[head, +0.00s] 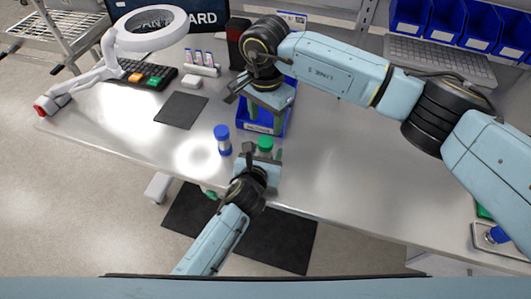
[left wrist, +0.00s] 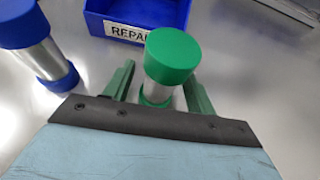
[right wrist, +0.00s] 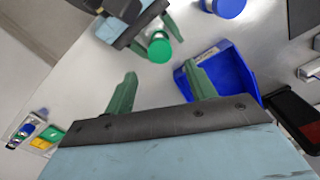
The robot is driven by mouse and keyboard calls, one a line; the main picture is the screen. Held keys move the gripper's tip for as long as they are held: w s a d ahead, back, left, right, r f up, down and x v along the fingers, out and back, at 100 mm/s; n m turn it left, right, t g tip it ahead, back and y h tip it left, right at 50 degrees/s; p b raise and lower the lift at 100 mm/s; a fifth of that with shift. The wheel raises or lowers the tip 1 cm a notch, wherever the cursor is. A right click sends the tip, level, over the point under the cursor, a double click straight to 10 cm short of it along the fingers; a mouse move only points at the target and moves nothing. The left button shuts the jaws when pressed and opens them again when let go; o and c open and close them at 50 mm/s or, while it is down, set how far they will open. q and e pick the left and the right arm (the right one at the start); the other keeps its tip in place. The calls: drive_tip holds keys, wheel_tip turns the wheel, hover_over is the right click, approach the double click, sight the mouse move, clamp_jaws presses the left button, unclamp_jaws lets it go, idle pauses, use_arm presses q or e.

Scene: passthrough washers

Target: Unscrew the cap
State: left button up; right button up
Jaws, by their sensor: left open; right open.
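A cylinder with a green cap (head: 265,144) and a silver body stands on the table; in the left wrist view its green cap (left wrist: 172,55) is large and its base is also green. My left gripper (left wrist: 160,90) is open, with one finger on each side of the cylinder's lower body; contact is not clear. In the right wrist view the green cap (right wrist: 160,50) shows beside the left gripper. My right gripper (right wrist: 162,88) is open and empty, above or near the blue bin (right wrist: 240,66). A similar blue-capped cylinder (head: 222,140) stands to the left.
The blue bin, labelled "REPAI..." (left wrist: 125,32), is just behind the green-capped cylinder. A tray (head: 497,238) is at far right. The table's middle right is clear.

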use_arm(q)
clamp_jaws()
use_arm(e)
drive_tip(key=shift+a+y, duration=0.3)
drive_tip(key=shift+a, duration=0.15)
drive_tip(key=s+a+r+m+g+y, duration=0.1)
drive_tip(key=a+r+m+y, duration=0.35)
drive_tip(key=a, duration=0.25)
drive_tip(key=s+a+r+m+g+y, duration=0.1)
drive_tip(key=a+r+m+y, duration=0.3)
drive_tip(key=a+m+y, duration=0.3)
drive_tip(key=w+a+r+m+t+y, duration=0.2)
drive_tip(key=w+r+m+t+y, duration=0.55)
drive_tip(key=m, duration=1.35)
drive_tip(key=w+d+m+t+h, duration=0.4)
drive_tip(key=w+m+t+h, duration=0.35)
drive_tip(key=m, duration=0.55)
drive_tip(key=m+g+h, duration=1.2)
drive_tip(key=m+g, duration=0.1)
drive_tip(key=m, duration=0.9)
hover_over(266, 141)
wheel_tip(266, 141, down, 16)
drive_tip(key=shift+w+a, duration=0.1)
drive_tip(key=shift+w, duration=0.05)
drive_tip(key=shift+f, duration=0.3)
wheel_tip(266, 141, down, 7)
drive_tip(key=shift+f, duration=0.2)
